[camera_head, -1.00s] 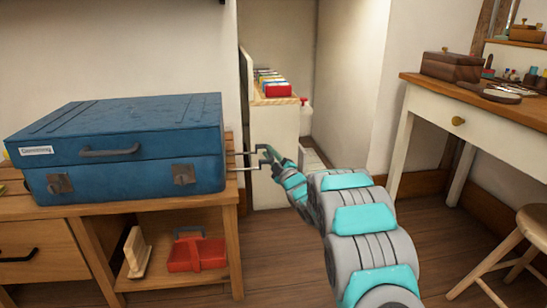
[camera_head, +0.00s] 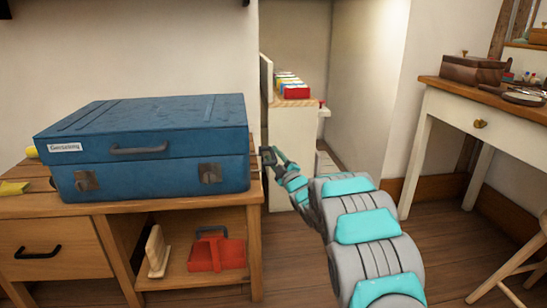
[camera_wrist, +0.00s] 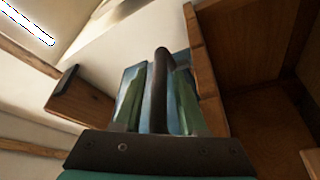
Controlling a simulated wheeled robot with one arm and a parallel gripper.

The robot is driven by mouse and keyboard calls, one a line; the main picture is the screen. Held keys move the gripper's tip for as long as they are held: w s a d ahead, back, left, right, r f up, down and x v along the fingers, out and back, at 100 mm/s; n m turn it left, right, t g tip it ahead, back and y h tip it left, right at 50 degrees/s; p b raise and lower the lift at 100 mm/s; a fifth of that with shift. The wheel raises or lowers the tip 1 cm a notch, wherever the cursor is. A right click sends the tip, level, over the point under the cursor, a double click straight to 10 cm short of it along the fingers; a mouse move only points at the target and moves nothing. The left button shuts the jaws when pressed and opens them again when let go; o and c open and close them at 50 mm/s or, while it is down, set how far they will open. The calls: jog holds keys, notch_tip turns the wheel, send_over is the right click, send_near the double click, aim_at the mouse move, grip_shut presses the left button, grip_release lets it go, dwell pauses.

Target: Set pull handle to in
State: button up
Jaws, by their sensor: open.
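The blue suitcase (camera_head: 150,140) lies flat on the wooden bench top. Its pull handle (camera_head: 267,158) is at the suitcase's right end, close to its side, with little of the rods showing. My gripper (camera_head: 274,160) is at that handle, to the right of the suitcase, and hides part of it. In the wrist view, a dark bar (camera_wrist: 159,85), apparently the handle's grip, stands between the open fingers of my gripper (camera_wrist: 160,95). I cannot tell whether the bar touches a finger.
The wooden bench (camera_head: 205,203) has a shelf with a red dustpan (camera_head: 217,254). Behind my gripper is a white cabinet (camera_head: 292,145) in an alcove. A white desk (camera_head: 450,135) and a stool (camera_head: 515,225) stand at the right. Floor between is open.

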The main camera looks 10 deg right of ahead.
jog(key=shift+o, duration=0.6)
jog(key=shift+s, duration=0.1)
jog(key=v, duration=0.7)
jog(key=shift+s+p, duration=0.25)
jog(key=shift+p, duration=0.1)
jog(key=shift+d+f, duration=0.1)
jog(key=shift+d, duration=0.05)
